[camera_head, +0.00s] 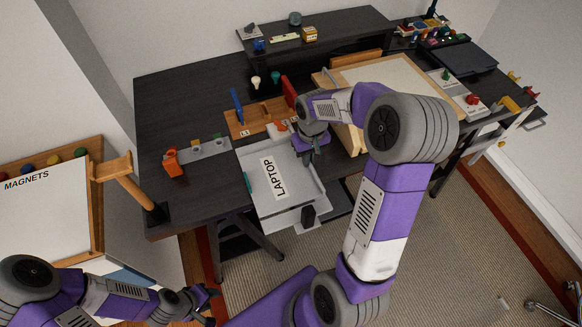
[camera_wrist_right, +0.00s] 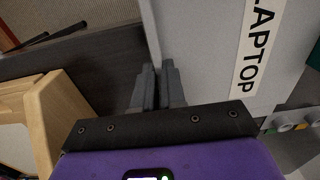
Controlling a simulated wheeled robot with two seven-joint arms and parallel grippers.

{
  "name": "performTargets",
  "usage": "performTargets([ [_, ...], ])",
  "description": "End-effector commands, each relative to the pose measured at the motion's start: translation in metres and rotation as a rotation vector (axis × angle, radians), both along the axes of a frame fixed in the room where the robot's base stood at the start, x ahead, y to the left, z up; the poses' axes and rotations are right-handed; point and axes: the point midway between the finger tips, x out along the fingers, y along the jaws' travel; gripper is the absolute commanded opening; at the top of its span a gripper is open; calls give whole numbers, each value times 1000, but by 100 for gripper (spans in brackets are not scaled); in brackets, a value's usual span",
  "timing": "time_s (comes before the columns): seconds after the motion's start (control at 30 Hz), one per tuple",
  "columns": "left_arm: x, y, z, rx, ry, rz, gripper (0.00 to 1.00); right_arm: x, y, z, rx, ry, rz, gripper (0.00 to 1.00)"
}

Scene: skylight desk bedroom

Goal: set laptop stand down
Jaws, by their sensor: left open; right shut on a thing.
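The laptop stand (camera_head: 247,177) is a flat light-grey plate with a white LAPTOP label. It lies over the desk's front edge, with its near end past the edge. I cannot tell whether it touches the desk top. My right gripper (camera_head: 313,158) is shut on its right edge. In the right wrist view the fingers (camera_wrist_right: 159,82) close on the edge of the grey plate (camera_wrist_right: 200,45), beside the label. My left gripper (camera_head: 205,302) is open and empty, low at the left, away from the desk.
The dark desk (camera_head: 190,95) has free room at its left. An orange-brown tool holder (camera_head: 250,118) and a grey strip with small coloured parts (camera_head: 205,151) sit close behind the stand. A magnets board (camera_head: 45,215) is at left.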

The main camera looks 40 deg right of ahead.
Motion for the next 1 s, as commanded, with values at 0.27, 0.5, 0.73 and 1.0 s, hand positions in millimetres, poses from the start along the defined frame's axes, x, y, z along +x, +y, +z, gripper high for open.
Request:
performTargets([
  [0.27, 0, 0, 3, 0, 0, 0, 43, 2, 0, 15, -2, -9, -1, 0],
  [0.5, 0, 0, 11, 0, 0, 0, 43, 2, 0, 62, -2, -9, 0, 0],
  [0.73, 0, 0, 15, 0, 0, 0, 43, 1, 0, 94, 0, -6, 0, 0],
  [1.0, 0, 0, 16, 0, 0, 0, 43, 1, 0, 101, 0, -3, 0, 0],
])
